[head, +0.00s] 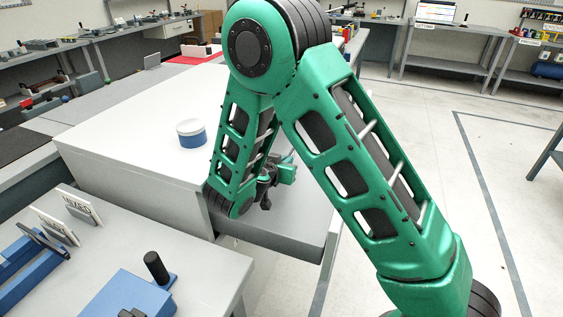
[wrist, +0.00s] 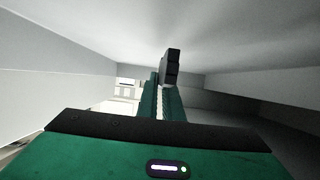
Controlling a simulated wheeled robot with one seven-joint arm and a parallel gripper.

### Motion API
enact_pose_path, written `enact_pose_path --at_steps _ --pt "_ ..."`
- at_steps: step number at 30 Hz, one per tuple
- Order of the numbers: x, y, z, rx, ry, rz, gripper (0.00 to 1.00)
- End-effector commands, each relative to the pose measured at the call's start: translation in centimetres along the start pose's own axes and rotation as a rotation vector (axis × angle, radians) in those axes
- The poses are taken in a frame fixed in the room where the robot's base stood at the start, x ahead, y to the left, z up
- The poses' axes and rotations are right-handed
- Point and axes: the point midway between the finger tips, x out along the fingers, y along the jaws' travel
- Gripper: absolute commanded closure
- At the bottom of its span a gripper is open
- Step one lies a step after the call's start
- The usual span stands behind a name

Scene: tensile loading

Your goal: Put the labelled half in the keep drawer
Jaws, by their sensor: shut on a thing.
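My gripper (head: 270,185) is low beside the grey cabinet, over or inside its pulled-out drawer (head: 300,228); my arm hides part of it. In the wrist view, my green gripper (wrist: 161,100) is shut with a narrow pale strip (wrist: 163,106) between the fingers and a dark block (wrist: 172,68) at their tip. I cannot tell whether the strip is the labelled half, and no label on it is legible. Pale walls close around the gripper on the left, above and on the right. No drawer label is legible.
A blue and white round tub (head: 191,133) stands on the cabinet top (head: 130,125). The front-left bench (head: 200,265) holds a blue fixture with a black knob (head: 156,267) and standing label cards (head: 78,207). The floor (head: 440,160) on the right is clear.

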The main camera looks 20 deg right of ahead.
Motion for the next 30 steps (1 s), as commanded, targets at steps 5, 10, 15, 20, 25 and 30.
enact_pose_path --at_steps 5,10,15,20,25,30 --pt "0.2 0.0 0.3 0.001 0.002 0.000 1.00" --pt "0.3 0.0 0.6 0.001 0.002 0.000 1.00" --pt "0.2 -0.1 0.7 0.001 0.000 -0.001 0.75" --pt "0.2 -0.1 0.7 0.000 0.000 -0.002 0.75" --pt "0.1 -0.1 0.3 0.001 0.001 -0.002 0.75" --pt "-1.4 -0.2 -0.5 -0.002 0.000 -0.006 0.75"
